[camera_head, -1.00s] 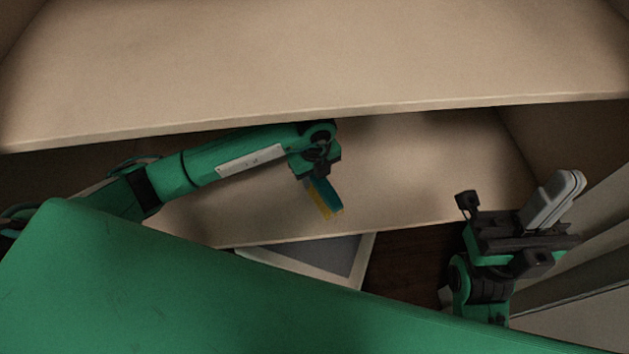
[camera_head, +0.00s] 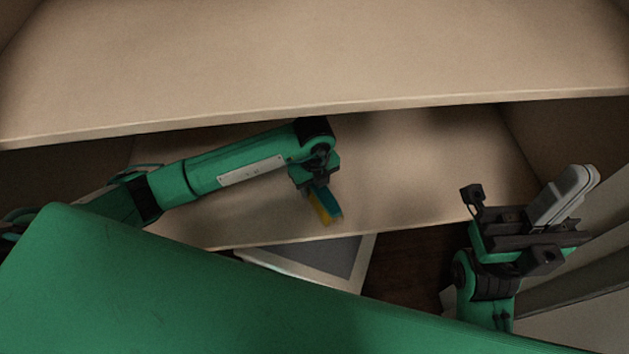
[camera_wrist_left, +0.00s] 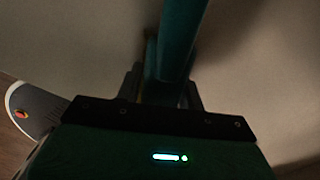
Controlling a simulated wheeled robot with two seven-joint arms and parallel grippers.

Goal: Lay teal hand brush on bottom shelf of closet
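The teal hand brush (camera_head: 327,205) has a teal body and yellow bristles. It hangs from my left gripper (camera_head: 317,184), over the front part of the bottom shelf (camera_head: 400,190) of the closet. In the left wrist view the teal handle (camera_wrist_left: 180,40) runs up between the dark fingers, and my left gripper is shut on it. I cannot tell whether the brush touches the shelf. My right gripper (camera_head: 548,218) is at the right, outside the shelf, beside a pale grey object (camera_head: 565,195) at its fingers; its grip is hard to make out.
A wide upper shelf (camera_head: 320,60) spans the view above my left arm. A pale framed grey panel (camera_head: 315,258) lies below the bottom shelf's front edge, on a dark wooden floor (camera_head: 405,265). The bottom shelf is clear to the right of the brush.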

